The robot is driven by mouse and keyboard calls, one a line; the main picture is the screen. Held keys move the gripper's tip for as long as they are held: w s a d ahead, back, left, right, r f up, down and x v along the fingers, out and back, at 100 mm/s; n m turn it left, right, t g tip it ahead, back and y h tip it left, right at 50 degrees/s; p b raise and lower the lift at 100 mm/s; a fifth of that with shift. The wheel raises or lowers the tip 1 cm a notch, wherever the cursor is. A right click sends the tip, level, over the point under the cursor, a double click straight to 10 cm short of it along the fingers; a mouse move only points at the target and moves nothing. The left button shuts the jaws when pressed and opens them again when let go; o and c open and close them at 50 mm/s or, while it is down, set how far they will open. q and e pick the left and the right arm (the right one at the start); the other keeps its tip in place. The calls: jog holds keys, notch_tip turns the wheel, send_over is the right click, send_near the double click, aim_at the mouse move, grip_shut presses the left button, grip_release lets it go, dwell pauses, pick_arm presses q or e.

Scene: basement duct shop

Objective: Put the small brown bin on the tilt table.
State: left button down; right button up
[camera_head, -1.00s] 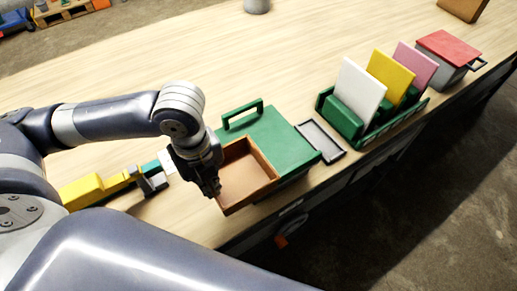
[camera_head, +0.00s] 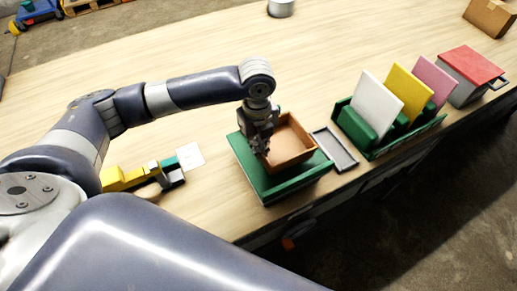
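The small brown bin (camera_head: 291,142) is an open, shallow box, upright and empty. It is over the back right part of the green tilt table (camera_head: 272,186), whose front part shows bare. I cannot tell whether the bin's underside touches the green top. My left gripper (camera_head: 261,149) is at the bin's left wall, pointing down, and appears shut on that wall. It hides part of the bin's left side. My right gripper is not in view.
A grey shallow tray (camera_head: 334,150) lies just right of the tilt table. Beyond it are a green rack (camera_head: 371,152) with white, yellow and pink panels and a red-lidded box (camera_head: 470,65). Yellow tool-like items (camera_head: 125,179) lie left. The bench's back middle is clear.

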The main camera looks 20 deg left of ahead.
pick_arm(q)
notch_tip(320, 180, down, 2)
jog(key=shift+f+p, duration=0.1)
jog(key=shift+p, duration=0.25)
jog(key=shift+f, duration=0.15)
jog(key=c, duration=1.8)
grip_release()
jog(key=shift+r, duration=0.45)
notch_tip(320, 180, up, 11)
jog(key=b, duration=0.2)
jog(key=shift+s+r, duration=0.15)
jog(key=shift+r, duration=0.05)
jog(key=shift+f, duration=0.1)
